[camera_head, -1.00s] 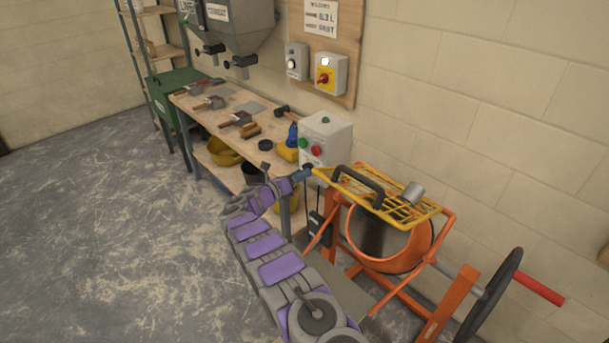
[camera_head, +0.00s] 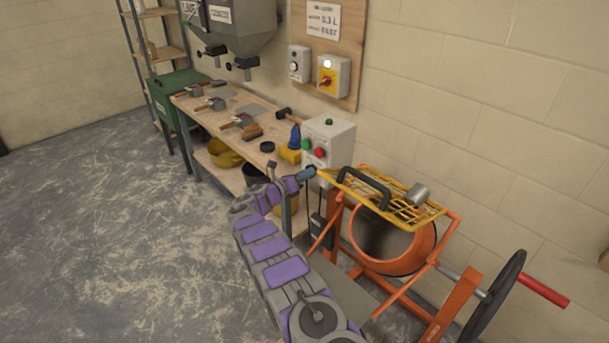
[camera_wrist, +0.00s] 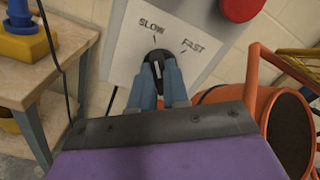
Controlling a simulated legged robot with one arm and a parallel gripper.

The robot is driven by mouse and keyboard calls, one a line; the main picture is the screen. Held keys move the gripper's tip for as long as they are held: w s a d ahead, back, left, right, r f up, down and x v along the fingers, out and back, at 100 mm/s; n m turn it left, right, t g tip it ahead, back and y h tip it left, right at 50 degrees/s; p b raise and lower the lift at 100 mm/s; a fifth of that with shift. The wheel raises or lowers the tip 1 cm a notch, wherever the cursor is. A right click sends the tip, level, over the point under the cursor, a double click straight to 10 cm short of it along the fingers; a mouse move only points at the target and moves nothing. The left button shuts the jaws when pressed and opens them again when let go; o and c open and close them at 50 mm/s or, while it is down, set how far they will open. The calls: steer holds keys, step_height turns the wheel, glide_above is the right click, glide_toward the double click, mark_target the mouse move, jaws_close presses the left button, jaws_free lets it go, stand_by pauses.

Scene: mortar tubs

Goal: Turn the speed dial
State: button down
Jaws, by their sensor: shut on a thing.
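The speed dial (camera_wrist: 157,58) is a black knob on the lower face of a grey control box, which shows in the head view (camera_head: 329,139). In the wrist view, the white label (camera_wrist: 183,36) above the dial reads SLOW at upper left and FAST at upper right. My gripper (camera_wrist: 160,72) has blue fingers, one on each side of the knob, and is shut on it. The knob's front end points up, between the two words. In the head view my gripper (camera_head: 306,174) reaches the bottom of the box; the dial is hidden there.
Green (camera_head: 306,144) and red (camera_head: 320,153) buttons sit on the box face. An orange mixer (camera_head: 400,245) with a yellow grate (camera_head: 420,208) stands right of my arm. A workbench (camera_head: 187,103) with trowels and tools runs left. A wall sign (camera_head: 323,20) hangs above. Floor at left is clear.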

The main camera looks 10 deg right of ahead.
steer(key=shift+a+m, duration=0.2)
steer(key=shift+m, duration=0.1)
steer(key=shift+m+b, duration=1.6)
steer(key=shift+m, duration=5)
steer(key=shift+f, duration=0.1)
steer(key=c, duration=1.1)
jaws_free()
steer(key=shift+s+a, duration=0.1)
steer(key=shift+a, duration=0.05)
